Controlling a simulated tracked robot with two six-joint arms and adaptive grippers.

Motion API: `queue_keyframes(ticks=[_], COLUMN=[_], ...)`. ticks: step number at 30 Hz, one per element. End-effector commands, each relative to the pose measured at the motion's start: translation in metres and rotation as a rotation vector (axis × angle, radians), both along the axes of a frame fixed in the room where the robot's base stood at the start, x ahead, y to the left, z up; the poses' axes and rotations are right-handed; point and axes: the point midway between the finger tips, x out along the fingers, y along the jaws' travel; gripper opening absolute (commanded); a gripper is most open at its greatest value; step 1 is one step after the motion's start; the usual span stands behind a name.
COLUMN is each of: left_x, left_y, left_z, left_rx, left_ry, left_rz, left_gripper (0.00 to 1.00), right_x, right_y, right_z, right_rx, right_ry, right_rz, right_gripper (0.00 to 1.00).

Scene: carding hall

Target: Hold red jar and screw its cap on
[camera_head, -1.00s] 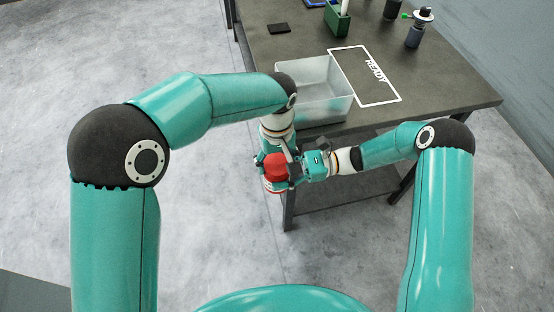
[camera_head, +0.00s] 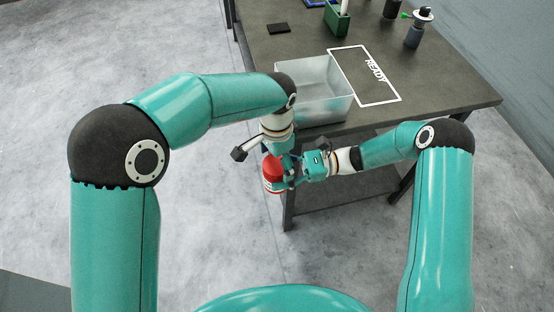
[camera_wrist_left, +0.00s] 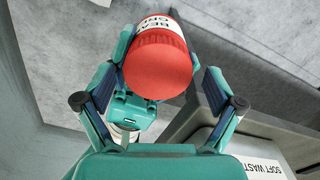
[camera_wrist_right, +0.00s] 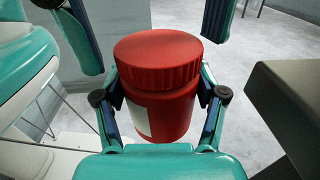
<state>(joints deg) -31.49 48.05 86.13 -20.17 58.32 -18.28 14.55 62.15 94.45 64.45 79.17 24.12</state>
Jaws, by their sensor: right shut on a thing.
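The red jar (camera_wrist_right: 158,108) with a white label is upright in the right wrist view, between the two fingers of my right gripper (camera_wrist_right: 160,84), which is shut on its body. The red ribbed cap (camera_wrist_right: 157,60) sits on top of the jar; how tightly it is seated I cannot tell. In the left wrist view the cap (camera_wrist_left: 158,66) shows from above. My left gripper (camera_wrist_left: 160,52) is open, with its fingers spread apart on either side of the cap. In the head view the jar (camera_head: 272,174) is held off the near edge of the table, partly hidden by the grippers.
A clear bin (camera_head: 313,108), labelled as soft waste, stands at the table's (camera_head: 455,92) near left corner, close to both wrists. A white READY outline (camera_head: 392,102) is empty. A green holder (camera_head: 337,20), a dark bottle (camera_head: 414,36) and a black pad (camera_head: 279,28) lie farther back.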

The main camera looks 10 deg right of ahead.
Motion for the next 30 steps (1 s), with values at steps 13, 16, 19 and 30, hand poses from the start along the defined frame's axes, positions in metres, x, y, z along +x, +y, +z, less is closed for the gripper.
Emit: queue_keyframes(ticks=[13, 16, 19, 30], left_x=[0.0, 0.0, 0.0, -0.001], left_y=[-0.001, -0.001, -0.001, 0.0], left_z=[0.018, 0.031, 0.041, 0.045], left_rx=[-0.001, -0.001, -0.001, 0.0], left_ry=[-0.003, -0.002, 0.0, 0.001], left_rz=[0.002, 0.002, 0.002, 0.002], left_gripper=[0.94, 0.94, 0.94, 0.9], right_x=[0.001, 0.001, 0.001, 0.001], right_y=[0.0, 0.0, 0.0, 0.0], right_z=[0.001, 0.001, 0.001, 0.001], right_rx=[0.0, 0.0, 0.0, 0.0], right_ry=[-0.001, -0.001, -0.001, -0.001], right_rz=[-0.002, -0.002, -0.002, -0.002], right_gripper=[0.0, 0.0, 0.0, 0.0])
